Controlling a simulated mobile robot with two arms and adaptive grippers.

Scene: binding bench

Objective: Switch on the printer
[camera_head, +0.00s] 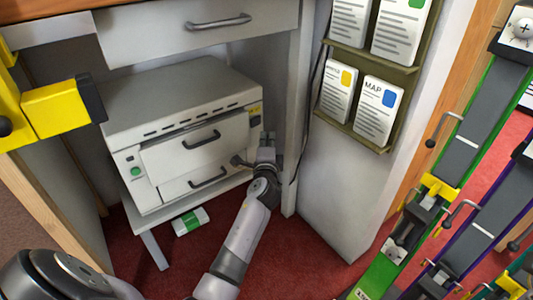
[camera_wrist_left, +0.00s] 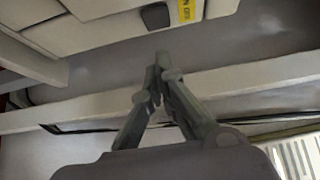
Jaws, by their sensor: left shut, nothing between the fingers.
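The printer (camera_head: 185,130) is a pale grey box with two drawer handles on a low stand under the desk. My left gripper (camera_head: 237,160) is shut and empty near the printer's right side. In the left wrist view its fingertips (camera_wrist_left: 162,58) meet below the label, seemingly apart from the printer. My right gripper is not in view.
A desk drawer (camera_head: 205,30) overhangs the printer. A card rack (camera_head: 370,75) hangs on the white panel to the right. A green and white pack (camera_head: 190,221) lies on the red floor. A yellow block (camera_head: 60,106) and coloured clamp rails (camera_head: 455,160) stand at the sides.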

